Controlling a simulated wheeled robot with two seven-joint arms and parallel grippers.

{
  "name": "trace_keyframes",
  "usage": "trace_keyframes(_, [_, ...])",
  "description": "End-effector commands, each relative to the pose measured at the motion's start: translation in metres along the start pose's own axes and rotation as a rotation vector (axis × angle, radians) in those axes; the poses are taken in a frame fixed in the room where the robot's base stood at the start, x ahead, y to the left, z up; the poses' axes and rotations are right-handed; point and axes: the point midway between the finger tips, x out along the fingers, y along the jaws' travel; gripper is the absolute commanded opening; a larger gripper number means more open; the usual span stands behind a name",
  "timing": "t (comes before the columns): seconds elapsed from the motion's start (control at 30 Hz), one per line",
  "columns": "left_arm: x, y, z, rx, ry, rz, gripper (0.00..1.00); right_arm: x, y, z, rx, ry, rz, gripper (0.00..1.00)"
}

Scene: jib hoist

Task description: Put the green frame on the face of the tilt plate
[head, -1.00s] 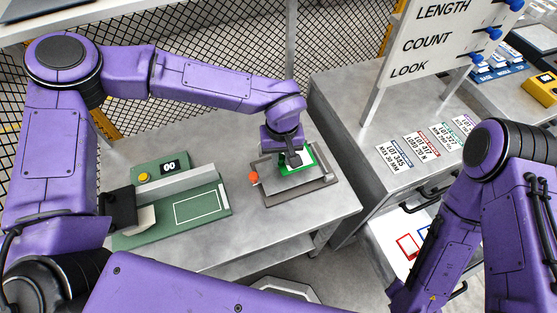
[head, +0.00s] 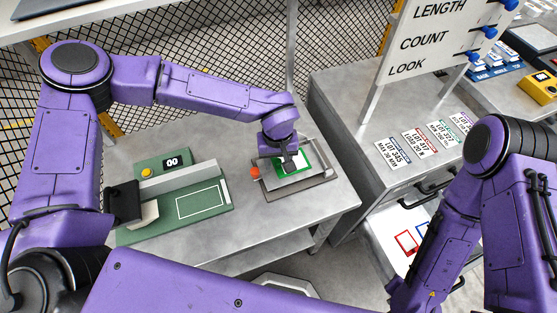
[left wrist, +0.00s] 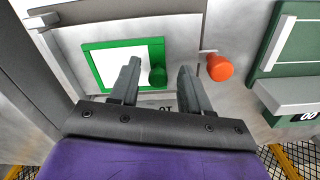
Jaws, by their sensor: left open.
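The green frame (head: 308,168) has a white middle and lies over the grey tilt plate (head: 323,177), roughly in line with the plate's edges. In the left wrist view the frame (left wrist: 93,66) appears flat against the plate (left wrist: 190,46). Its green knob (left wrist: 158,75) stands between my left fingers, with a gap to the right finger; contact with the left finger is unclear. My left gripper (left wrist: 160,82) is open and over the frame's edge; it also shows in the head view (head: 291,163), hiding part of the frame. My right gripper is out of view.
An orange knob (head: 255,172) sits at the plate's left side, close to my left fingers in the wrist view. A green fixture (head: 200,204) with a "00" display stands left on the bench. Lot cards (head: 421,142) and a sign (head: 430,38) are at right.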

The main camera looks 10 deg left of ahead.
Motion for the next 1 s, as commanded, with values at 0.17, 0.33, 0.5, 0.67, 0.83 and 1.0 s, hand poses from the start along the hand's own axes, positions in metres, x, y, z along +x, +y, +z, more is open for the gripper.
trace_keyframes(0.17, [-0.037,0.001,-0.002,-0.001,0.006,0.004,0.47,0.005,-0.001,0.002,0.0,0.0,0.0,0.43])
trace_keyframes(0.33, [-0.081,0.001,-0.001,-0.001,0.005,0.003,0.47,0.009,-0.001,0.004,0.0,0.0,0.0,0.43])
trace_keyframes(0.5, [-0.108,0.001,-0.001,0.0,0.003,0.002,0.47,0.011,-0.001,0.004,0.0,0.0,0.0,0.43])
trace_keyframes(0.67, [-0.116,0.0,0.0,0.0,-0.001,0.001,0.47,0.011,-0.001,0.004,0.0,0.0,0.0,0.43])
trace_keyframes(0.83, [-0.116,0.0,0.0,0.0,-0.001,0.001,0.47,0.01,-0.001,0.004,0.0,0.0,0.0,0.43])
trace_keyframes(1.0, [-0.116,-0.001,0.0,-0.002,0.0,0.001,0.47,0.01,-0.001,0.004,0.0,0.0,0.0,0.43])
